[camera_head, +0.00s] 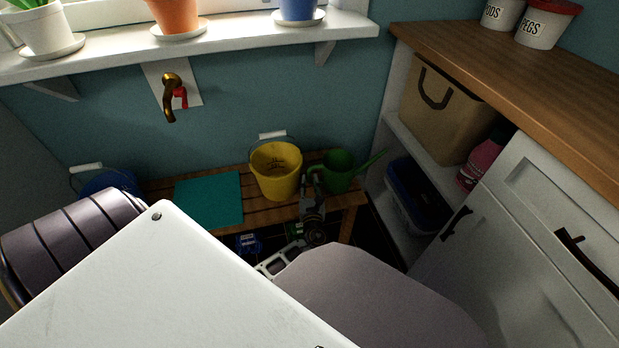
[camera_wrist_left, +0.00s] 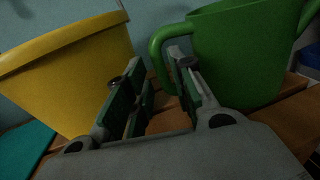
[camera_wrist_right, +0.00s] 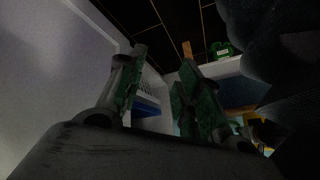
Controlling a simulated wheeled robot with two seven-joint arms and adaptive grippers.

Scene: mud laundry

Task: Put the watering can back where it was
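The green watering can (camera_head: 339,172) stands upright on the right end of the slatted wooden bench (camera_head: 346,200), its spout pointing right. My left gripper (camera_head: 312,178) is at its left side, between it and the yellow bucket (camera_head: 276,172). In the left wrist view, the left gripper (camera_wrist_left: 158,75) is open. The watering can's handle (camera_wrist_left: 157,55) is at the right finger, which overlaps the handle's opening; I cannot tell whether they touch. The can's body (camera_wrist_left: 240,55) is right of the fingers. My right gripper (camera_wrist_right: 165,65) is open and empty in the right wrist view, away from the can.
A teal mat (camera_head: 209,199) lies on the bench left of the bucket. A blue bucket (camera_head: 108,183) is at the far left. A shelf unit right of the bench holds a basket (camera_head: 440,108) and a blue bin (camera_head: 418,195). A brass tap (camera_head: 171,97) sticks out above.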

